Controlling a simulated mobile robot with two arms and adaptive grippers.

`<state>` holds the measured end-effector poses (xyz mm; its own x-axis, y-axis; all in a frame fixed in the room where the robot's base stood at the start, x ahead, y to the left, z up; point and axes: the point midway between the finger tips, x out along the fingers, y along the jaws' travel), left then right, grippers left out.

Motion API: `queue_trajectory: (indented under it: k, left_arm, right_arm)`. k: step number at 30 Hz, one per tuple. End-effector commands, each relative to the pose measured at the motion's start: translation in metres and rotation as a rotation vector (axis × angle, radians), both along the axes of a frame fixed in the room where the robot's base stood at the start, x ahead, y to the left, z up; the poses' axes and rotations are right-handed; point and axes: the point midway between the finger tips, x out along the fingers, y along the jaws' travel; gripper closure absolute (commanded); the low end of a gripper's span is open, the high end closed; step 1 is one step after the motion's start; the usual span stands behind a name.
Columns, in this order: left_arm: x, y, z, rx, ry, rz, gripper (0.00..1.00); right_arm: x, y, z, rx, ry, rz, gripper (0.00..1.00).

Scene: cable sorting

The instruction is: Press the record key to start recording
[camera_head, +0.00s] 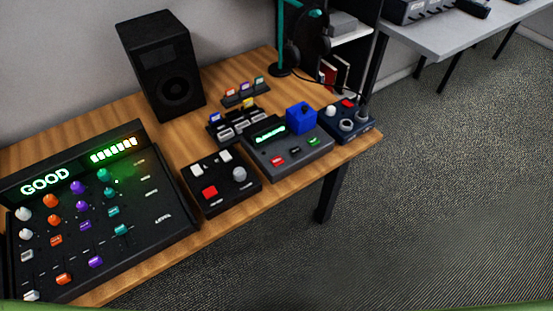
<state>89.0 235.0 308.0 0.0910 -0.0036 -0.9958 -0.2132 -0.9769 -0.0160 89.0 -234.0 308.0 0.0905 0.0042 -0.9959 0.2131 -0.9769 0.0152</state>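A dark grey recorder (289,166) with a lit green display (270,132) sits near the table's front edge. On its front it has a red key (279,161), a dark key (296,148) and a green key (312,141). The key labels are too small to read, so I cannot tell for certain which is the record key. A blue block with a knob-like top (301,118) stands at the recorder's back right. Neither of my grippers is in view.
A mixer (150,229) reading "GOOD" fills the left of the wooden table (148,271). A black box with a red button (209,191) is left of the recorder; a dark blue box (363,131) is right. A speaker (160,64) and headphones (308,38) stand behind.

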Motion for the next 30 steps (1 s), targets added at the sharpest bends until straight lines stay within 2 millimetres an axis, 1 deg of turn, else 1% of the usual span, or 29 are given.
queue_trajectory:
  k: [1, 2, 3, 4, 30]
  left_arm:
    - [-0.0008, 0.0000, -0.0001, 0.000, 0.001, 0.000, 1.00]
    - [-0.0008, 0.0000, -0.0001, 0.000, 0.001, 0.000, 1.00]
    - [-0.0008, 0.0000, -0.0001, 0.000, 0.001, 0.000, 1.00]
    - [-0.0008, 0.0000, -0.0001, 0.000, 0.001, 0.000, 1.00]
    - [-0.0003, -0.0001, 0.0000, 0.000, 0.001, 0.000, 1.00]
  right_arm:
    - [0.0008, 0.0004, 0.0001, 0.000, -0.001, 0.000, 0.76]
    - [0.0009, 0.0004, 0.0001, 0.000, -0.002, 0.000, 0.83]
    - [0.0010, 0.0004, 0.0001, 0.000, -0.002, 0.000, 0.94]
    - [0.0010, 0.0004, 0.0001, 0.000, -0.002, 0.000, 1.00]
    - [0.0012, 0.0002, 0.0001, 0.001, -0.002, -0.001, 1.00]
